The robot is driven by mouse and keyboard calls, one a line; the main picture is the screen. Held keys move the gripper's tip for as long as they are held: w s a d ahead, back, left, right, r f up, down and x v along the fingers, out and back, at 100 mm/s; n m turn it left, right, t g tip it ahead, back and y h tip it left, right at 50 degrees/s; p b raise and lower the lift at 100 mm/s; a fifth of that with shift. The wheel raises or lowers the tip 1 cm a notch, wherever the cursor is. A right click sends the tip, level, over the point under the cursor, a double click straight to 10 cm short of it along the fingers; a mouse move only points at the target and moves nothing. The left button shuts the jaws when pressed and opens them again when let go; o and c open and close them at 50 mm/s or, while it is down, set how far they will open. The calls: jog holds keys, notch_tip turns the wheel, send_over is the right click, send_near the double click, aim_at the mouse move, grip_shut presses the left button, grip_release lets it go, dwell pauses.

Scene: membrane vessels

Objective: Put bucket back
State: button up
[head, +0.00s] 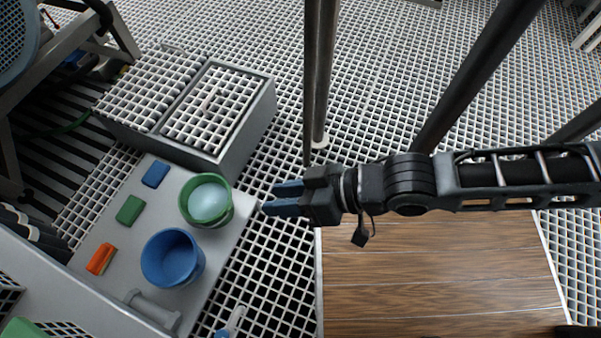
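A green bucket (186,203) with a pale blue content stands upright on the light grey platform at the left. A blue bucket (172,258) stands just below and left of it, and its inside looks empty. I cannot tell which bucket the task means. My gripper (268,198) reaches in from the right, pointing left, just right of the green bucket and apart from it in the picture. Its two blue-grey fingers are slightly parted, with nothing seen between them.
The grey platform (213,292) also holds a blue block (156,174), a green block (130,209) and an orange block (100,259). A grey box with grated lids (213,108) stands behind. Dark posts (318,70) rise behind my arm. White grating surrounds a wooden floor panel (430,270).

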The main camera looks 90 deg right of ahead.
jog(key=s+a+r+n+t+y, duration=0.1)
jog(key=s+a+r+n+t, duration=0.1)
jog(key=r+n, duration=0.4)
notch_tip(320, 180, up, 5)
jog(key=shift+s+r+t, duration=0.15)
jog(key=shift+s+t, duration=0.25)
jog(key=shift+s, duration=0.1)
notch_tip(320, 180, up, 25)
jog(key=p, duration=2.5)
